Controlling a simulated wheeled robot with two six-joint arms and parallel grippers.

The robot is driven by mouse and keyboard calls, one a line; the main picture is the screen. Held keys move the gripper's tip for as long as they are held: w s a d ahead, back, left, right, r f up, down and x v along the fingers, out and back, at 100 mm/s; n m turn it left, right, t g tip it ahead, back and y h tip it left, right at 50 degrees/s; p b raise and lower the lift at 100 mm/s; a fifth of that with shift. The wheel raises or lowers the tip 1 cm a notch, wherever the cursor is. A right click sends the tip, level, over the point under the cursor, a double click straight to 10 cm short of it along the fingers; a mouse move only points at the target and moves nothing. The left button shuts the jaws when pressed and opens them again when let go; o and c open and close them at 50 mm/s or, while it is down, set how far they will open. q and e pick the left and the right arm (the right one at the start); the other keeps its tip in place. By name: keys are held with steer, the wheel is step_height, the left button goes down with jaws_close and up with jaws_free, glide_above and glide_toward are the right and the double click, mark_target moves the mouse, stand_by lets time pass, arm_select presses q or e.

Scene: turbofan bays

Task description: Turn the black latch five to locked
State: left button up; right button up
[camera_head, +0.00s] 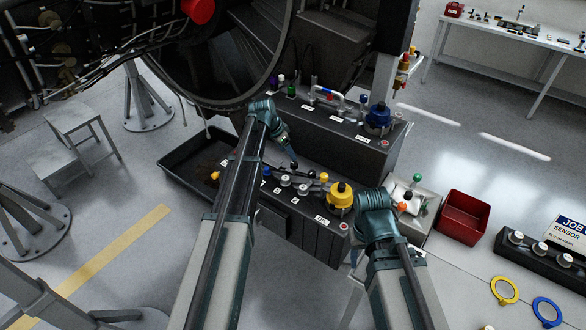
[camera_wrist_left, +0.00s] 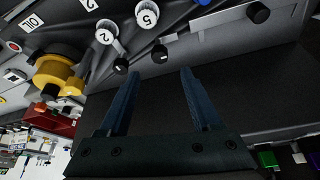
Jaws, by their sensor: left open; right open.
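The white disc marked 5 (camera_wrist_left: 147,14) is at the top of the left wrist view, beside the disc marked 2 (camera_wrist_left: 106,32). Below them are two black knobs, one (camera_wrist_left: 160,53) nearer the 5 and one (camera_wrist_left: 120,65) nearer the 2, at the ends of dark levers. I cannot tell for sure which lever belongs to the 5. My left gripper (camera_wrist_left: 161,72) is open and empty, its fingertips just short of these knobs. In the head view the left gripper (camera_head: 292,160) hangs over the dark panel. My right gripper is hidden; only its arm shows.
A yellow dome (camera_head: 340,194) stands on the right end of the panel. Behind is a second dark unit with a blue dome (camera_head: 378,116). A black tray (camera_head: 185,165) lies to the left. A red bin (camera_head: 463,217) and a worktop with rings (camera_head: 504,290) are right.

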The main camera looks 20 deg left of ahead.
mark_target(294, 163)
arm_select(q)
steer(key=b+x, duration=0.6)
steer(key=x, duration=0.2)
steer(key=shift+r, duration=0.15)
jaws_close()
